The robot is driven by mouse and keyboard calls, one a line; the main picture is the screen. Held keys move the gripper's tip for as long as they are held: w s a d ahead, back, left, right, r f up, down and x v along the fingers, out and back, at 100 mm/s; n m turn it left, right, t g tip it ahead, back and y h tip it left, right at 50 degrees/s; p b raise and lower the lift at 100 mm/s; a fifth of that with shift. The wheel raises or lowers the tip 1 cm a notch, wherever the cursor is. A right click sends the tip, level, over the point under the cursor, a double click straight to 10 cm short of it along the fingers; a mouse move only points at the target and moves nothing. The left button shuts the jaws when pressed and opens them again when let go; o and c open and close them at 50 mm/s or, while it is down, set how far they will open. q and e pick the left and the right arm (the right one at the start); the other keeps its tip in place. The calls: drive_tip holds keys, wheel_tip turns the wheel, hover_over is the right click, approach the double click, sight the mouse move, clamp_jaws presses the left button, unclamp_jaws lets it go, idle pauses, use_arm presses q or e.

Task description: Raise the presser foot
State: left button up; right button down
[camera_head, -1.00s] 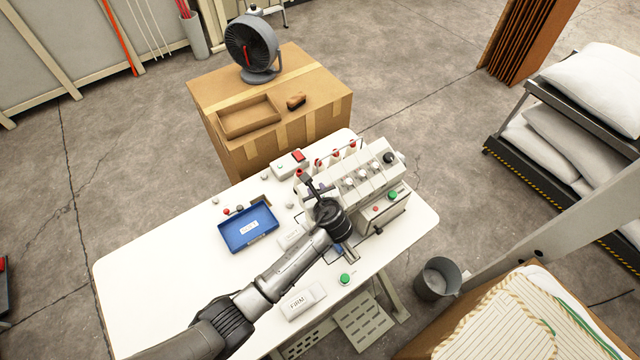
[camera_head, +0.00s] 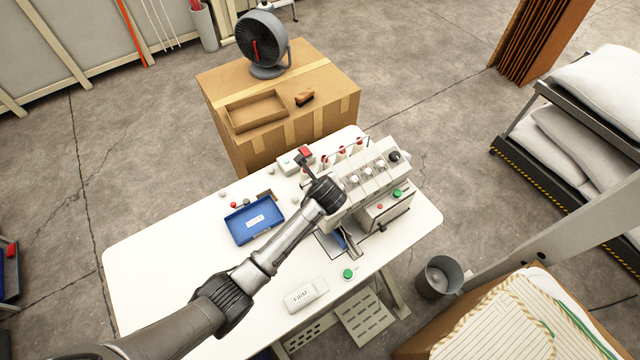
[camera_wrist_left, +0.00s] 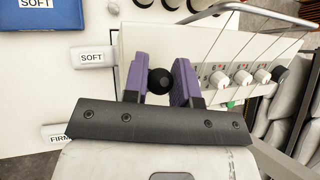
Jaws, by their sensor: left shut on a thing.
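The white sewing machine (camera_head: 372,180) stands at the right end of the white table, with red-topped spools and several dials. My left gripper (camera_wrist_left: 160,82) has its two purple-padded fingers on either side of a round black knob (camera_wrist_left: 160,79) beside the machine body. The fingers are shut on this knob. In the head view my left gripper (camera_head: 306,168) is at the machine's left side, and my wrist hides the knob. The presser foot itself is hidden, so its height cannot be told. My right gripper is not in view.
A blue tray (camera_head: 236,237) and a white FIRM block (camera_head: 306,295) lie on the table (camera_head: 160,270). A SOFT block (camera_wrist_left: 92,57) shows in the wrist view. A green button (camera_head: 348,273) is near the front edge. A cardboard box (camera_head: 300,115) with a fan stands behind.

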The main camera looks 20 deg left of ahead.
use_arm(q)
drive_tip(key=o, duration=0.9)
drive_tip(key=b+v, duration=0.2)
drive_tip(key=v, duration=1.1)
drive_tip(key=shift+s+r, duration=0.2)
drive_tip(key=shift+r, duration=0.1)
